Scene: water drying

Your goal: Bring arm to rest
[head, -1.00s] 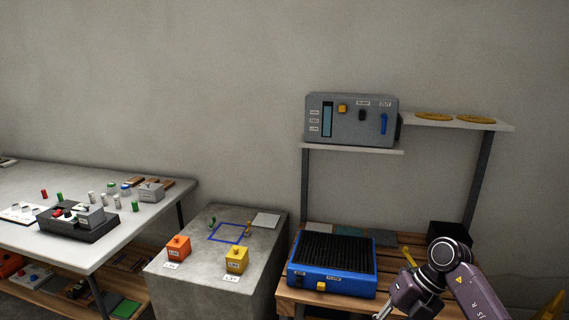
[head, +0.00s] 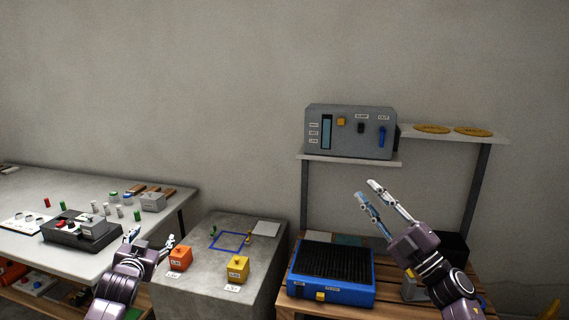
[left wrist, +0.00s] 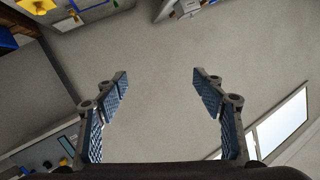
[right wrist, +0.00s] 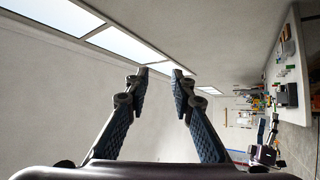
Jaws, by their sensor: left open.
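My left gripper (head: 152,240) is at the lower left of the head view, in front of the left table and beside the orange block. Its fingers stand wide apart with nothing between them in the left wrist view (left wrist: 160,75). My right gripper (head: 368,191) is raised above the slatted bench, pointing up and left, to the right of the blue device. Its fingers stand apart and empty in the right wrist view (right wrist: 160,75), with a narrower gap than the left's.
The blue device (head: 303,294) with a black ribbed top sits on the slatted bench. A grey control box (head: 348,145) stands on a shelf above. An orange block (head: 180,259) and a yellow block (head: 237,269) stand on the concrete block (head: 205,285). The left table (head: 50,182) holds small parts.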

